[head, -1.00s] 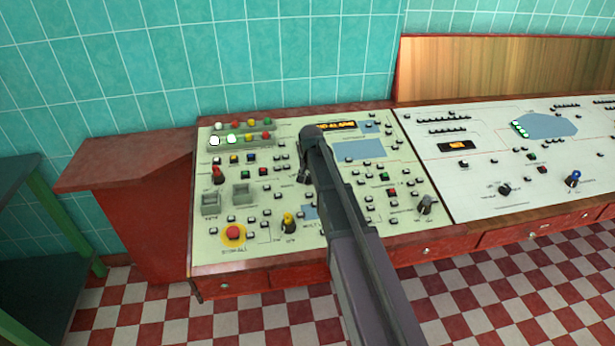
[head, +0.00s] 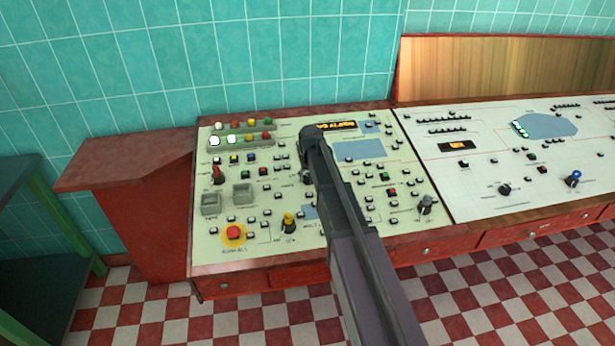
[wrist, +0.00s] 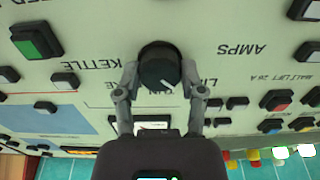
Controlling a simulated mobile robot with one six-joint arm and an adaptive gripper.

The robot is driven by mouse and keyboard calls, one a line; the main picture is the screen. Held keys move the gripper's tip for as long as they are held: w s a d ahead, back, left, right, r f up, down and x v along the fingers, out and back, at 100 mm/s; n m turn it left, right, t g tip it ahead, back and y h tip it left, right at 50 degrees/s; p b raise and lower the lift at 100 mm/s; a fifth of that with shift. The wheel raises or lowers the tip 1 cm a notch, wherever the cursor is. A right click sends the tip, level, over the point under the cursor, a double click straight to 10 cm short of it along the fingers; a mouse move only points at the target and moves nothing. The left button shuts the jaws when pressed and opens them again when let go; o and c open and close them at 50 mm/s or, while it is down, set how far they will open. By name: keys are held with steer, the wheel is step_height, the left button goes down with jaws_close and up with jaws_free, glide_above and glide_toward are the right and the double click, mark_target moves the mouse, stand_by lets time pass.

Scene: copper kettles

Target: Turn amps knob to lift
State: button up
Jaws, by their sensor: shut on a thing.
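The knob (wrist: 158,62) is black and round with a white mark. It sits on the pale panel between the printed words KETTLE and AMPS, which appear upside down in the wrist view. My gripper (wrist: 160,80) has one finger on each side of the knob and is shut on it. The fingers and gripper body partly cover the small print by the knob, so I cannot read its position labels fully. In the head view a little of the dark knob (head: 304,177) shows at the left edge of my arm, which hides the rest.
Around the knob are several small push buttons, including a green one (wrist: 36,40) and a red one (wrist: 277,100). A second console (head: 480,190) adjoins on the right.

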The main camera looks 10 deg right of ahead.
steer(key=o, duration=1.2)
steer(key=shift+c, duration=0.2)
steer(key=s+r+g+p, duration=0.1)
steer(key=s+g+p, duration=0.1)
steer(key=s, duration=2.7)
steer(key=shift+a+r, duration=0.15)
steer(key=shift+r, duration=0.1)
